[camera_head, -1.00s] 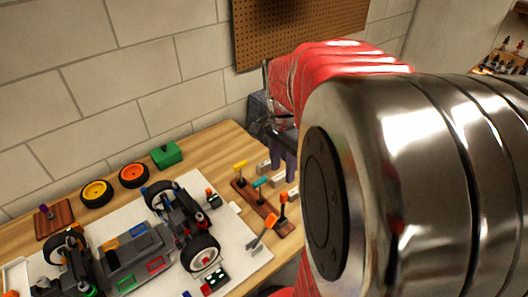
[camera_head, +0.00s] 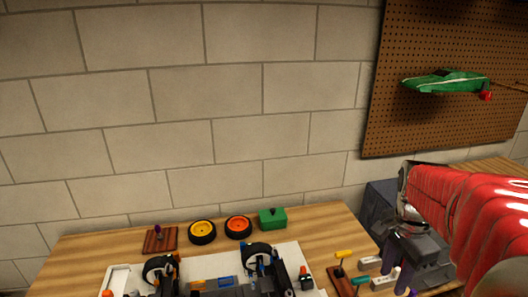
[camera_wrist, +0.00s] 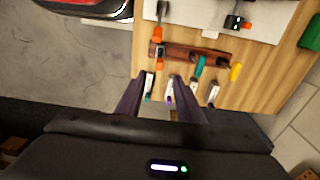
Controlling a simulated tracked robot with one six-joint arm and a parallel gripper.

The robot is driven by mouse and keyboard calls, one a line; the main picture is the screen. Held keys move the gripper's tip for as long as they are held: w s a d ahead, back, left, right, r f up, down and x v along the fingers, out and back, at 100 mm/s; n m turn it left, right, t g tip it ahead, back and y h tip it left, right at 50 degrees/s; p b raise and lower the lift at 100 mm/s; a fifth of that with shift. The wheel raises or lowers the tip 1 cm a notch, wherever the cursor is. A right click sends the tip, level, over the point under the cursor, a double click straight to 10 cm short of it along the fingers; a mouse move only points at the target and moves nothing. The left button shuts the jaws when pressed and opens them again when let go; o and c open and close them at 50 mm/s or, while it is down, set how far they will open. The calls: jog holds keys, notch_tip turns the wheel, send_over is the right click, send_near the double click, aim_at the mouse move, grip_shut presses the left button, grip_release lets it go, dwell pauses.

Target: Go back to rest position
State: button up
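My gripper (camera_head: 402,275) has dark purple fingers pointing down near the right part of the workbench in the head view. In the wrist view the gripper (camera_wrist: 160,100) has its two fingers spread apart with nothing clearly held between them. Small white pieces (camera_wrist: 170,84) with coloured ends show beyond the fingertips. My red arm reaches in from the right in the head view and hides part of the bench.
The wooden workbench (camera_head: 90,250) carries a partly built car (camera_head: 258,262), a yellow-rimmed wheel (camera_head: 202,232), an orange-rimmed wheel (camera_head: 238,227), a green box (camera_head: 272,218) and a brown tool rack (camera_head: 340,283). A green car body (camera_head: 445,82) hangs on the pegboard (camera_head: 400,125).

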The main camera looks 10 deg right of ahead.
jog(key=s+a+r+n+t, duration=0.2)
jog(key=a+n, duration=0.7)
jog(key=a, duration=0.2)
jog(key=s+a+r+n+t, duration=0.1)
jog(key=a+r+n+t, duration=0.1)
jog(key=a+n, duration=0.6)
jog(key=a+t, duration=0.1)
jog(key=a, duration=0.2)
jog(key=shift+s+r+n+t+y, duration=0.3)
jog(key=shift+s+r+n, duration=0.1)
dwell(0.3)
